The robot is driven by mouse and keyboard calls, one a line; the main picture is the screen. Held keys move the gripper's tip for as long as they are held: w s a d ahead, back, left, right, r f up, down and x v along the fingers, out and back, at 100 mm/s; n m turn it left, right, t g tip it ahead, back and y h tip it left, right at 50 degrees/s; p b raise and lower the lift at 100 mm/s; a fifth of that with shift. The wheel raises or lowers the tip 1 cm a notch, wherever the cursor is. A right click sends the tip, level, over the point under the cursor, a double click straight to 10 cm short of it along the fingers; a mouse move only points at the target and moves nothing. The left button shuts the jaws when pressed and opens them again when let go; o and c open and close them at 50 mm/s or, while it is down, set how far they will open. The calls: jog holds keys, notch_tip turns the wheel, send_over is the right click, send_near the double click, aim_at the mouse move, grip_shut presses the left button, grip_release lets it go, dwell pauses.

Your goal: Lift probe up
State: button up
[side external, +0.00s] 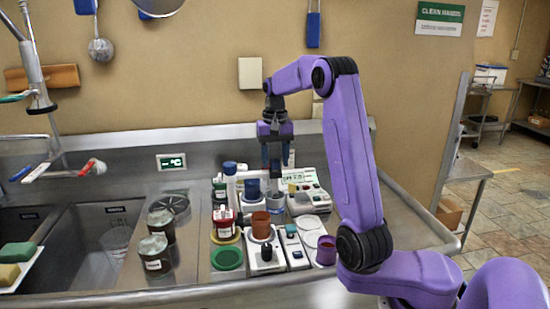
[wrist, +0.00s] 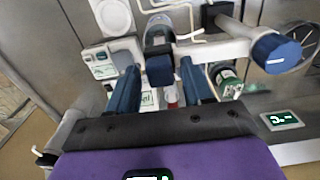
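My gripper (side external: 276,165) points down over the bench equipment in the side view, with its two blue fingers spread. In the wrist view the fingers stand apart on either side of a dark blue block-shaped top (wrist: 160,69), which may be the probe's head. Gaps show between it and both fingers, and I cannot tell its depth. The probe's lower part is hidden.
Red (side external: 223,218) and brown (side external: 261,225) containers, a green dish (side external: 227,258) and a purple cup (side external: 326,250) crowd the counter in front. Two lidded jars (side external: 153,252) stand left, near the sink (side external: 90,235). Free counter lies at the right.

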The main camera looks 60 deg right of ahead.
grip_shut()
jog(key=shift+r, duration=3.1)
jog(key=shift+w, duration=0.1)
jog(key=shift+o, duration=1.3)
grip_release()
notch_tip(320, 180, up, 12)
